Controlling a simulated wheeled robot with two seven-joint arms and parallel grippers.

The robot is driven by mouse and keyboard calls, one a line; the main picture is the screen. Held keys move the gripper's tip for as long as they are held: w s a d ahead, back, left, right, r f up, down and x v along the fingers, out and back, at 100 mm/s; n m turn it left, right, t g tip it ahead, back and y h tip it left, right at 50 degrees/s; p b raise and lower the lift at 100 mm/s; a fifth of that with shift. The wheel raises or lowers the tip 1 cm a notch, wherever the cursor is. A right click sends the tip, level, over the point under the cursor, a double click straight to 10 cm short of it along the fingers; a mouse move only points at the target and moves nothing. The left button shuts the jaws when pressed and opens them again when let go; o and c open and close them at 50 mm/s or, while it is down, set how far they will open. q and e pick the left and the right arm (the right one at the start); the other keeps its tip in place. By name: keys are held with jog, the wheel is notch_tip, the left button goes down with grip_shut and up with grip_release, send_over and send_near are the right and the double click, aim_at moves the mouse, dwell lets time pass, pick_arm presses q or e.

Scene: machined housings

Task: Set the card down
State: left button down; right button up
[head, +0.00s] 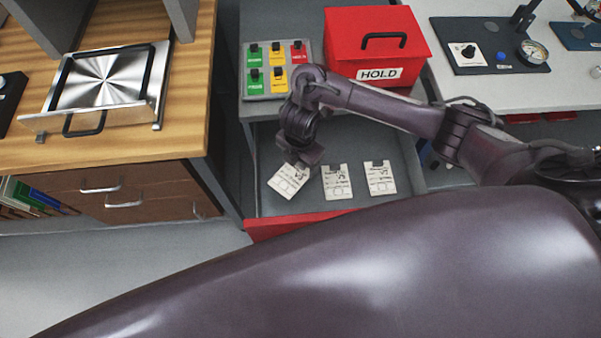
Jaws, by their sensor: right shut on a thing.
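A white printed card (287,182) is at the left of an open grey drawer (385,208) with a red front. It is tilted relative to the other cards. My right gripper (300,162) is shut on the card's upper edge, and the fingers hide that edge. I cannot tell whether the card touches the drawer floor. Two similar cards, a middle one (337,183) and a right one (380,179), lie flat in the drawer beside it. My left gripper does not show.
A red HOLD box (377,48) and a panel of coloured tags (272,92) stand behind the drawer. A wooden bench (190,120) with a metal plate is at left. A gauge panel (490,62) is at right. My arm crosses the front.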

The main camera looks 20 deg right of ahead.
aim_at(300, 171)
jog(key=shift+f+b, duration=1.2)
jog(key=shift+f, duration=1.3)
jog(key=shift+f, duration=0.2)
jog(key=o, duration=1)
jog(key=shift+r, duration=0.1)
notch_tip(300, 171, up, 11)
jog(key=p, duration=0.6)
jog(key=shift+w, duration=0.1)
jog(key=shift+r+p, duration=0.5)
jog(key=shift+r, duration=0.1)
